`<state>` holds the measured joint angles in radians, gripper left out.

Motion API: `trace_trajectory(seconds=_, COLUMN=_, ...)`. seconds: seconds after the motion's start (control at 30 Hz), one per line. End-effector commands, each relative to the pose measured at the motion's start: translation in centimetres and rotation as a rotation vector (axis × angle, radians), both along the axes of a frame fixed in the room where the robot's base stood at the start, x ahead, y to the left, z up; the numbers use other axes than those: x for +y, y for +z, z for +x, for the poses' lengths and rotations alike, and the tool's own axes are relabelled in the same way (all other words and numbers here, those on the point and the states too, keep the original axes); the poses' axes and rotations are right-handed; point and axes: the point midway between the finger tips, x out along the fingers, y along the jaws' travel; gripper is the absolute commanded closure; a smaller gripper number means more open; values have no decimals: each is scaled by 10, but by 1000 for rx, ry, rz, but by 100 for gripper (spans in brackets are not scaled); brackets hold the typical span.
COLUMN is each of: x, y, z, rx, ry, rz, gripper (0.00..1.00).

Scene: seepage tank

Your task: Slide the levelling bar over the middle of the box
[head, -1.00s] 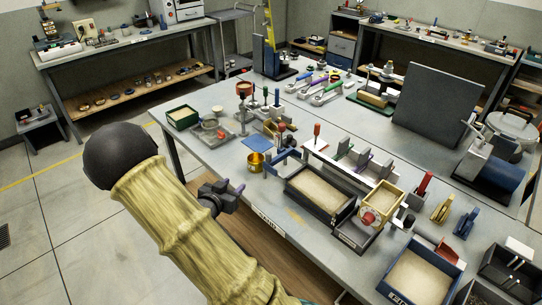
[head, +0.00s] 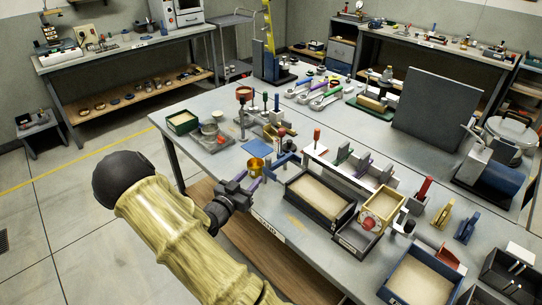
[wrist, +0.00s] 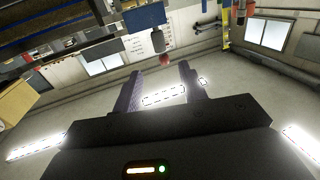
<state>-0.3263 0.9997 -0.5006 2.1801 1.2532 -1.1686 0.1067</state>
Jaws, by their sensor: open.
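The box (head: 351,211) is a dark open tray filled level with pale sand, on the bench near its front edge. A blue bar (head: 284,159), which looks like the levelling bar, lies by the box's left end. My gripper (head: 260,178) is open and empty at the bench's front edge, left of the box and just short of the blue bar. Its two purple fingers show apart in the wrist view (wrist: 163,80), with nothing between them. My arm hides part of the bench front.
A brass cup (head: 256,167) stands close beyond my fingers. A white rail with several coloured holders (head: 345,168) runs behind the box. A small yellow-rimmed box (head: 397,197) stands at its right, and a blue sand tray (head: 388,285) further right.

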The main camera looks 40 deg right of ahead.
Motion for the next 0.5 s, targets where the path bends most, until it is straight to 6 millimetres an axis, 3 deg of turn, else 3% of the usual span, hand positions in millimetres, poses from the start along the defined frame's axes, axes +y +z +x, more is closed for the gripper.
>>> trace_trajectory(seconds=0.5, x=-89, y=2, z=30, rx=0, ry=-2, rz=0, gripper=58)
